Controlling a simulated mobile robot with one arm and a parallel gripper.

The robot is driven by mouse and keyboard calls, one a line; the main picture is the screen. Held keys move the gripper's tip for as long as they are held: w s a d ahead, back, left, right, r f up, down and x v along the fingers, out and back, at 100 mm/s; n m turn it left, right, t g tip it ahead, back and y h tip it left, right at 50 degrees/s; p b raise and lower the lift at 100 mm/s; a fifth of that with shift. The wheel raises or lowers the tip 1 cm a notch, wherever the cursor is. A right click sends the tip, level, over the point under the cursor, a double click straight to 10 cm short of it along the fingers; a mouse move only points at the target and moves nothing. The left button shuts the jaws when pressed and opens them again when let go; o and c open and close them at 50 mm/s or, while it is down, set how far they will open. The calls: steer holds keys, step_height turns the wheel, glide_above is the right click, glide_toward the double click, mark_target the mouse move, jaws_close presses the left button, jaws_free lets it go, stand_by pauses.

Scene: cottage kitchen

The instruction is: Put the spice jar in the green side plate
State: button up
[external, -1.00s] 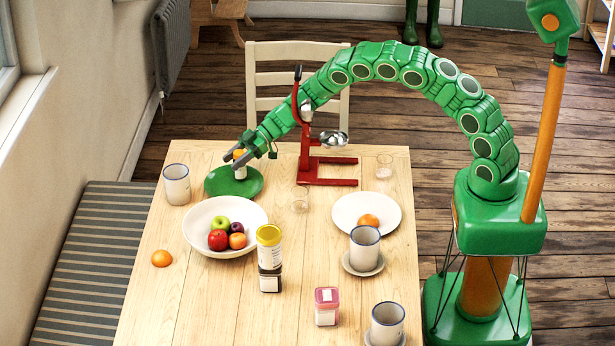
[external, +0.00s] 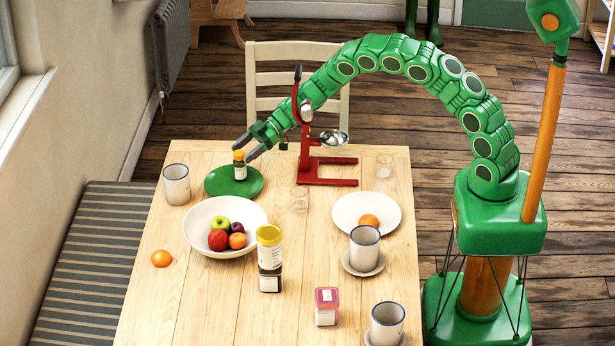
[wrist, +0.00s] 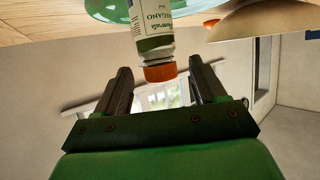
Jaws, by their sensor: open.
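The spice jar (external: 239,167), small with an orange cap and a label, stands upright on the green side plate (external: 218,184) at the far left of the table. In the wrist view the jar (wrist: 153,38) has an oregano label, and part of the plate (wrist: 108,9) shows at its base. My gripper (external: 243,150) is open and empty beside the jar's cap. In the wrist view my gripper's two fingers (wrist: 158,78) are spread, with the cap between and just ahead of them. The fingers look clear of the jar.
A red stand with a metal bowl (external: 318,150) is right of the plate, close under my arm. A grey cup (external: 177,184) stands left of the plate. A white fruit bowl (external: 198,242) is in front. The near left of the table is mostly clear.

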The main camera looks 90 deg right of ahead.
steer(key=v, duration=0.7)
steer(key=shift+s, duration=0.2)
steer(key=shift+w+d+r, duration=0.1)
steer(key=shift+d+r, duration=0.05)
steer(key=shift+d, duration=0.05)
steer(key=s+d+r+m+g+h, duration=0.2)
steer(key=s+d+r+m+h, duration=0.7)
steer(key=s+d+r+h, duration=0.3)
steer(key=s+a+r+m+g+h, duration=0.1)
steer(key=s+a+r+g+h, duration=0.15)
steer(key=s+r, duration=0.25)
steer(key=s+a+r+g+y, duration=0.1)
steer(key=s+a+g+y, duration=0.1)
steer(key=s+a, duration=0.7)
steer(key=s+a+n+g+y, duration=0.1)
steer(key=s+a+g+y, duration=0.1)
steer(key=s+a, duration=0.8)
steer(key=s+a+r+n+g+y, duration=0.1)
steer(key=s+a, duration=0.8)
steer(key=s, duration=1.1)
steer(key=shift+s+a+r+g+y, duration=0.25)
steer(key=shift+g+y, duration=0.2)
steer(key=shift+g, duration=0.8)
steer(key=shift+d, duration=0.1)
